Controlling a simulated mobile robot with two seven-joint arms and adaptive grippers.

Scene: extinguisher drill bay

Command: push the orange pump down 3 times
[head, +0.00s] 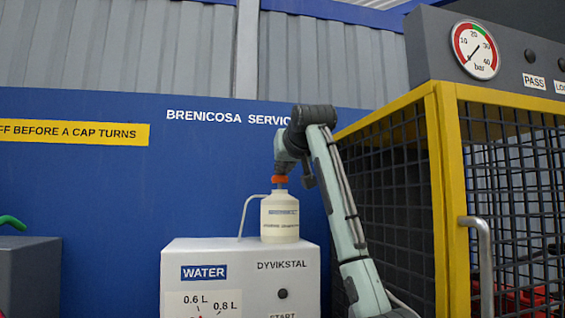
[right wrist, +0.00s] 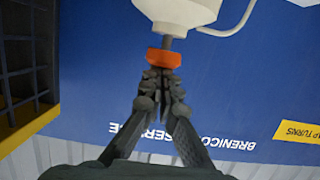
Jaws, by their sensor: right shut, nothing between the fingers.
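The orange pump (head: 279,179) tops a cream bottle (head: 280,217) that stands upright on a white machine (head: 240,262) marked WATER. A bent grey tube curves down at the bottle's left. My right gripper (head: 281,172) is shut and empty, pointing down with its fingertips at the top of the orange pump. My left gripper is not in view.
A yellow-framed mesh cage (head: 445,190) stands close at the right of my right arm, with a handle (head: 482,260) and a pressure gauge (head: 475,50) above. A blue wall (head: 90,200) is behind the machine. A grey box (head: 30,275) with a green handle is at far left.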

